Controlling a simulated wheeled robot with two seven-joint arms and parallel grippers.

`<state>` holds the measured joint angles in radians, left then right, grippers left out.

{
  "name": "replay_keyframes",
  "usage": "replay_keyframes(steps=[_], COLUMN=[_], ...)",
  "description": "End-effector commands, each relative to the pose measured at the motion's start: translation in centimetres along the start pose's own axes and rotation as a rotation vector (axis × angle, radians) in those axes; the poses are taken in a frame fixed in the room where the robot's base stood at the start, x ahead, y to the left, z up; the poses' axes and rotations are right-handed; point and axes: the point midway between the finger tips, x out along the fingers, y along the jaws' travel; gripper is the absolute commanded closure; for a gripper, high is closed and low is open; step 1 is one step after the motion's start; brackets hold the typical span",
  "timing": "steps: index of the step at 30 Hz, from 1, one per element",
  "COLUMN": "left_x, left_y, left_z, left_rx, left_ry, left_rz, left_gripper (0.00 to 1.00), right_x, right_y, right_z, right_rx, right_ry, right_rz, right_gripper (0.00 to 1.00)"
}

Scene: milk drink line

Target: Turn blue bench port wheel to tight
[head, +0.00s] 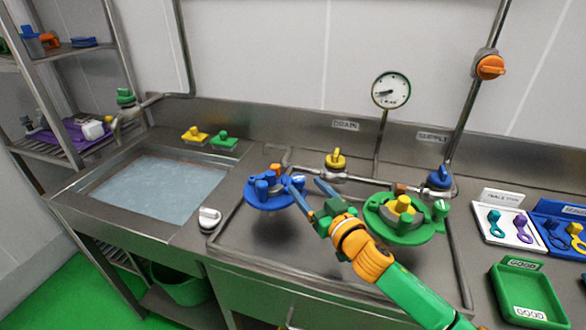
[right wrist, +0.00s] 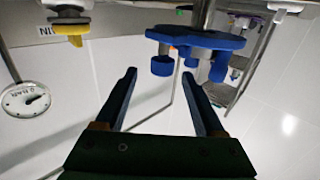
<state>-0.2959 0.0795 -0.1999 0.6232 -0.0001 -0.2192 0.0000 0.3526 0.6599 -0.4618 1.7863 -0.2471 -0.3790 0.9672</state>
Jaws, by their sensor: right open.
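The blue bench port wheel (head: 264,200) is a round blue disc with upright blue knobs, on the left of the sunken steel bench top. My right gripper (head: 306,185) is open and empty at the wheel's right side, its blue fingers pointing towards it. In the right wrist view the picture is upside down. There the blue wheel (right wrist: 200,39) lies beyond my open fingers (right wrist: 160,73), and one blue knob (right wrist: 162,66) lines up with the gap between the tips. I cannot tell whether a finger touches it. My left gripper is not in view.
A yellow drain valve (head: 335,160) and blue supply valve (head: 440,178) sit behind, under a gauge (head: 391,90). A water-filled sink (head: 160,188) lies left.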

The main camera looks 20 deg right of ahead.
Motion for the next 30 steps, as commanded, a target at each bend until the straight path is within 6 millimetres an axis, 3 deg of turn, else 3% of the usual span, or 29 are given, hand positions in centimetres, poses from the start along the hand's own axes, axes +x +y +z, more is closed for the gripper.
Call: replay_keyframes(steps=[3,9,20,21,28,29,30], left_x=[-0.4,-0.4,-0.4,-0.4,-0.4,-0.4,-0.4], left_y=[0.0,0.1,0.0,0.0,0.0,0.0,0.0], left_z=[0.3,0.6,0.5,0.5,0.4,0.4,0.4], left_rx=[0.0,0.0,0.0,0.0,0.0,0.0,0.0], left_ry=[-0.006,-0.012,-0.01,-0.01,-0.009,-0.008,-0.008], left_rz=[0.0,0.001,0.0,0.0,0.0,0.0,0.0], left_gripper=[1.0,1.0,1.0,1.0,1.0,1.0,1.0], right_x=[2.3,4.9,5.8,5.8,5.8,5.8,5.8], right_y=[0.0,0.0,-0.1,-0.1,-0.1,-0.1,-0.1], right_z=[-0.3,-0.1,-0.1,-0.1,-0.1,-0.1,-0.1], right_rx=[0.002,0.001,0.0,0.0,0.0,0.0,0.0], right_ry=[0.002,0.001,0.0,0.0,0.0,0.0,0.0], right_rz=[0.001,0.001,-0.001,-0.001,-0.001,-0.001,-0.001], right_gripper=[0.29,0.29,0.29,0.32,0.94,1.0,1.0])
